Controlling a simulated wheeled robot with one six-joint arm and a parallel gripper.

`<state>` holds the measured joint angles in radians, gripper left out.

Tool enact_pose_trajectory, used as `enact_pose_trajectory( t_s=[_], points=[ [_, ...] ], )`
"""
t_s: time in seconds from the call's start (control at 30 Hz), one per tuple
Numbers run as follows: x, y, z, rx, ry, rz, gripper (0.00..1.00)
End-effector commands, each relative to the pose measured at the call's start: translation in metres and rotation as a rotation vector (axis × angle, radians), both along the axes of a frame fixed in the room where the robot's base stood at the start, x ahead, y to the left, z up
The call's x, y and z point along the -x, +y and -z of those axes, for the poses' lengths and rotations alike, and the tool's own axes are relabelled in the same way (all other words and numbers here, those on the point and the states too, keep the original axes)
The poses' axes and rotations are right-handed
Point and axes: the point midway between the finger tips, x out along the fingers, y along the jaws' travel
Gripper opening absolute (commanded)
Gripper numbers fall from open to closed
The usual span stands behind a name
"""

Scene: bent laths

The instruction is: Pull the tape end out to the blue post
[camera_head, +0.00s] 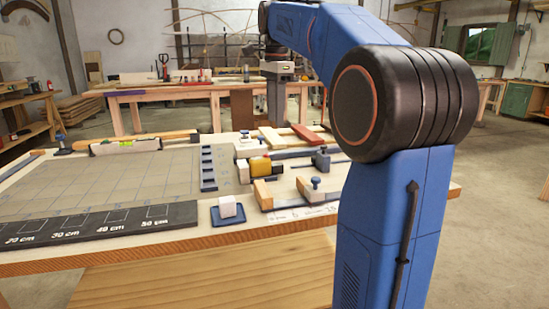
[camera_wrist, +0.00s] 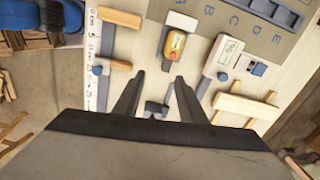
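A small yellow case with a label, which looks like the tape measure (camera_wrist: 175,44), lies on the bench beside a pale block and a dark bar. It also shows as a yellow block in the head view (camera_head: 260,166). I cannot make out its tape end. A small upright thing with a blue top (camera_head: 61,139), possibly the blue post, stands at the bench's far left corner. My gripper (camera_wrist: 159,77) is open above the bench, fingers apart with nothing held between them. The yellow case lies beyond the fingertips in the wrist view.
Bar clamps (camera_head: 321,160) and wooden bars crowd the bench's right part. A ruler strip (camera_wrist: 97,48) lies at left in the wrist view. A white cube (camera_head: 227,206) sits on a blue pad. The gridded board (camera_head: 110,180) is largely clear. A spirit level (camera_head: 125,146) lies behind it.

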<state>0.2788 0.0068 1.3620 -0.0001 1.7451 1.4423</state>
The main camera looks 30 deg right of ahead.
Motion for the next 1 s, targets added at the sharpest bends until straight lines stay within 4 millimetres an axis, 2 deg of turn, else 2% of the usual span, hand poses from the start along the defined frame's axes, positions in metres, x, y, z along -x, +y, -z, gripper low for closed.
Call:
enact_pose_trajectory(
  t_s=[0.03,0.2,0.37,0.57,1.0],
  points=[
    [-0.007,-0.007,-0.003,-0.003,0.006,0.039,0.38],
    [-0.017,-0.016,-0.009,-0.009,0.024,0.121,0.38],
    [-0.017,-0.017,-0.002,-0.010,0.027,0.132,0.38],
    [-0.016,-0.017,0.027,-0.010,0.028,0.131,0.38],
    [-0.016,-0.017,0.106,-0.010,0.028,0.130,0.38]
  ],
)
